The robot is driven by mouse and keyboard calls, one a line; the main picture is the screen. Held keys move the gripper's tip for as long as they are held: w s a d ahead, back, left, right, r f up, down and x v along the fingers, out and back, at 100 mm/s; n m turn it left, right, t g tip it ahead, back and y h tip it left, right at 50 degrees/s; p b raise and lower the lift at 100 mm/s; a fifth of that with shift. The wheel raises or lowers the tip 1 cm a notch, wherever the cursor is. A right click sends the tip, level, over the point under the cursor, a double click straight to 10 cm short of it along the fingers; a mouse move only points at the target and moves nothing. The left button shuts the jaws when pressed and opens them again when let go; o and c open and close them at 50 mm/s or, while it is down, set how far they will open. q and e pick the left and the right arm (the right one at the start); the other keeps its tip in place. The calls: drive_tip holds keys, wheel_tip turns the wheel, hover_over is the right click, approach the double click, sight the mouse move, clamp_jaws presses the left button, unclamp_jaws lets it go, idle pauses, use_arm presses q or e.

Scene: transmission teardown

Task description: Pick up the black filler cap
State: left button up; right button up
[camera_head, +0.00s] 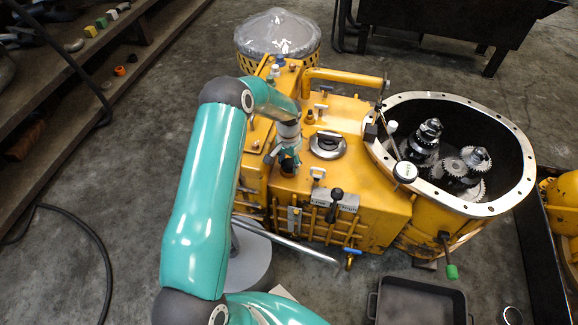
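A yellow transmission housing (368,205) stands on the floor in the middle of the view. A round, dark cap with a pale rim (327,153) sits on its top face; it looks like the black filler cap, but I cannot be sure. My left gripper (288,164) points down over the top of the housing, to the left of this round cap and apart from it. Its fingers are small and partly hidden by the wrist, so I cannot tell whether they are open or shut. My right gripper is not in view.
The housing's open round end (455,103) shows gears inside. A black tray (418,284) lies in front. A plastic-covered drum (277,35) stands behind. Shelves are at left.

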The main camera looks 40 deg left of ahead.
use_arm(q)
drive_tip(key=c, duration=0.5)
drive_tip(key=shift+r, duration=0.1)
drive_tip(key=shift+c, duration=0.2)
wheel_tip(320, 180, up, 19)
drive_tip(key=p, duration=0.4)
wheel_tip(320, 180, up, 5)
drive_tip(key=p, duration=0.3)
hover_over(289, 163)
